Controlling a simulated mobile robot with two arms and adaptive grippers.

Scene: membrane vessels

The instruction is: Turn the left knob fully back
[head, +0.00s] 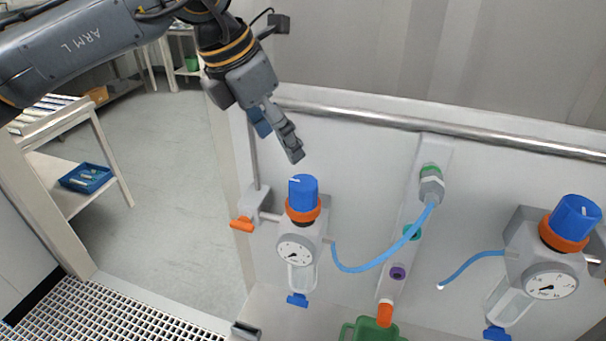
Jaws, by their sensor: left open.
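The left knob (303,190) is blue with a white mark on its top and an orange ring below it. It sits on a grey regulator with a round gauge (296,252). My left gripper (294,152) is open and empty, just above and slightly left of the left knob, apart from it. Its fingers point down towards the knob and overlap in this view. A similar blue right knob (574,217) with an orange ring sits on another regulator at the right. My right gripper is not in view.
A blue hose (383,258) runs from the left regulator to a fitting (431,186). An orange-handled valve (242,223) is left of the regulator. A metal rail (440,130) crosses above. A green container (372,331) stands below. Open floor lies left.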

